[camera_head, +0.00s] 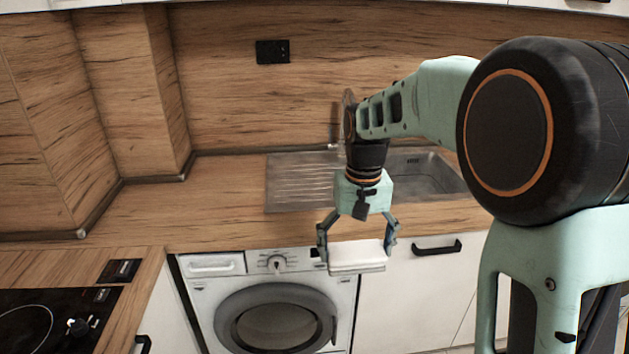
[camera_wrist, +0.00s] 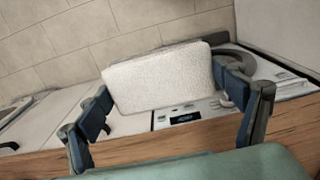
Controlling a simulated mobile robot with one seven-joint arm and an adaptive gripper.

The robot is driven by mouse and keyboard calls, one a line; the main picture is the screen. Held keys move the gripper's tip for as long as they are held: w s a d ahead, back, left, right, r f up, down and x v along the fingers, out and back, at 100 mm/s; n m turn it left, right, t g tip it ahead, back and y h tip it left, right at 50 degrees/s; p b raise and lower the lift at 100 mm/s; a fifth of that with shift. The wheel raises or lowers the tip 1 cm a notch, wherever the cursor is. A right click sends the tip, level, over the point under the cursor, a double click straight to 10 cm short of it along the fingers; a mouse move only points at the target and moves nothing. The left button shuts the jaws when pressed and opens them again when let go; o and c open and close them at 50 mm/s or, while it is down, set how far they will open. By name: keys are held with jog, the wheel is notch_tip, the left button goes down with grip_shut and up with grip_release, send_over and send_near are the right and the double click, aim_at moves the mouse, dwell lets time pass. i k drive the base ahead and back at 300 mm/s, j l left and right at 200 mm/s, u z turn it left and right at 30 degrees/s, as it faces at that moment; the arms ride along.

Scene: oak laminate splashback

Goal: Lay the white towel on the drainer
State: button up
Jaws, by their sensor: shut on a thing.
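My gripper (camera_head: 358,255) is shut on the folded white towel (camera_head: 357,257), with one finger at each end of it. The gripper points down and holds the towel in the air in front of the counter's front edge, in line with the washing machine's right side. The wrist view shows the white towel (camera_wrist: 160,77) between the two fingers (camera_wrist: 165,105). The drainer (camera_head: 300,180) is the ribbed metal left part of the sink unit, behind and left of the gripper. Its visible surface is bare.
The sink basin (camera_head: 425,170) is right of the drainer, partly hidden by my arm. A washing machine (camera_head: 275,310) stands under the wooden counter (camera_head: 200,205). A black hob (camera_head: 55,320) is at the lower left. The counter left of the drainer is clear.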

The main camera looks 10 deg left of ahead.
aim_at(324, 191)
jog(key=i, duration=1.35)
